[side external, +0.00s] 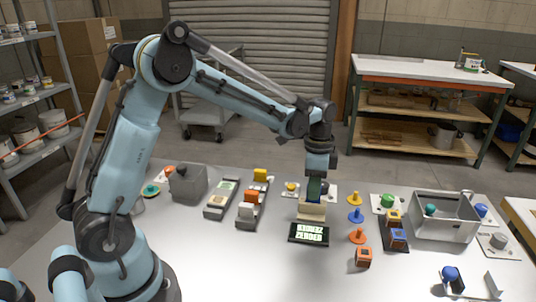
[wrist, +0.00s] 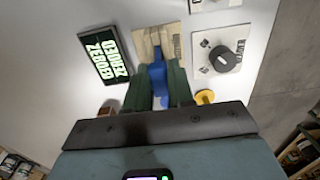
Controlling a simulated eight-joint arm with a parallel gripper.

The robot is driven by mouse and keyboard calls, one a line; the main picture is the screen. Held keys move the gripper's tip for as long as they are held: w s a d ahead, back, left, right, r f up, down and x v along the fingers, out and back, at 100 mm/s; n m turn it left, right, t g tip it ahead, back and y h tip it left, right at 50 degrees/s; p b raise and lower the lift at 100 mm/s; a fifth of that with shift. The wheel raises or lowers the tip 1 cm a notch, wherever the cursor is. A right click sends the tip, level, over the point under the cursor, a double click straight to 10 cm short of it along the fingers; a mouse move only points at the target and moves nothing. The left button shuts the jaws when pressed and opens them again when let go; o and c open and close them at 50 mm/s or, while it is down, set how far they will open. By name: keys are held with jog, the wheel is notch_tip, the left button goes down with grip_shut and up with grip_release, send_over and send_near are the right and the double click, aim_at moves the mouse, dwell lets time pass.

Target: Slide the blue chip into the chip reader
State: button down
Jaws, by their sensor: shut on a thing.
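The blue chip (wrist: 157,72) is between the two green fingers of my gripper (wrist: 156,88) in the wrist view; my gripper is shut on it. The chip's far end lies at the tan chip reader (wrist: 150,43), over or in its top; I cannot tell how deep. In the side external view my gripper (side external: 314,190) points down directly above the tan reader (side external: 311,211), and its fingers hide most of the chip. A black display (side external: 309,233) with bright lettering lies in front of the reader; it also shows in the wrist view (wrist: 105,55).
Yellow, blue and orange pegs (side external: 356,216) stand close to the right of the reader. A block rack with orange and white pieces (side external: 248,208) is to the left. A black knob on a white plate (wrist: 222,58) is beside the reader. A grey bin (side external: 445,228) stands farther right.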

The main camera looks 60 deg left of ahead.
jog(key=shift+f, duration=0.95)
jog(key=c, duration=0.9)
grip_release()
notch_tip(320, 180, up, 12)
